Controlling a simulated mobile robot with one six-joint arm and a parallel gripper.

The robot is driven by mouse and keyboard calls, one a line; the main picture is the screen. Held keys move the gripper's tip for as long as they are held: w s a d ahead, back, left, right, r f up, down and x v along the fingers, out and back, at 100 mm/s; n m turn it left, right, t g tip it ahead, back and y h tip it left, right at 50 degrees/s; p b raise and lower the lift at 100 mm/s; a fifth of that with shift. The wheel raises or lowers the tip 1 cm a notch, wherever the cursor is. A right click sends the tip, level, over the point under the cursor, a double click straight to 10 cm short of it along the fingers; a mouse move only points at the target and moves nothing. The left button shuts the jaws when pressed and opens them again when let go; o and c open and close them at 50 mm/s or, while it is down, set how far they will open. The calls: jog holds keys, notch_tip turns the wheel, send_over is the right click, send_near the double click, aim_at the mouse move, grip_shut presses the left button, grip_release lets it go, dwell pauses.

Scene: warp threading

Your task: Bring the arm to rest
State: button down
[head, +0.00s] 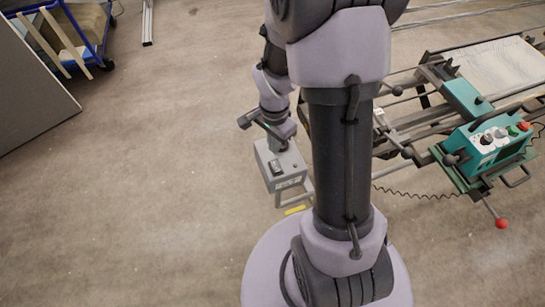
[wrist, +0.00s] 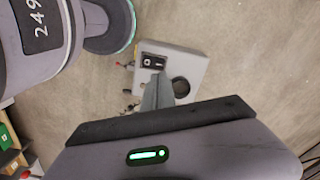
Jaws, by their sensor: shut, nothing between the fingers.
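My arm runs through the middle of the head view, bent over my base. In the wrist view my gripper (wrist: 158,82) is shut, with its narrow grey fingers together and nothing between them. In the head view the wrist end hangs left of the dark arm link, and I cannot make out its fingertips there.
A grey box with a black switch (head: 280,166) is just below the wrist; it also shows beyond the fingers in the wrist view (wrist: 190,66). A machine with a teal control box (head: 490,142) stands at right. A blue trolley (head: 100,45) is at upper left. The left floor is clear.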

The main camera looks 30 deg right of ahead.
jog(key=a+r+n+t, duration=0.2)
jog(key=a+r+n, duration=0.15)
jog(key=r, duration=0.55)
jog(key=s+a+r+n+t+y, duration=0.1)
jog(key=s+a+r+n+t, duration=0.1)
jog(key=s+a+r, duration=0.3)
jog(key=s+a+r+n+t+y, duration=0.1)
jog(key=s+a+r+n, duration=0.4)
jog(key=r, duration=0.5)
jog(key=shift+s+a+r+t, duration=0.15)
jog(key=shift+s+a+t, duration=0.3)
jog(key=shift+s, duration=0.2)
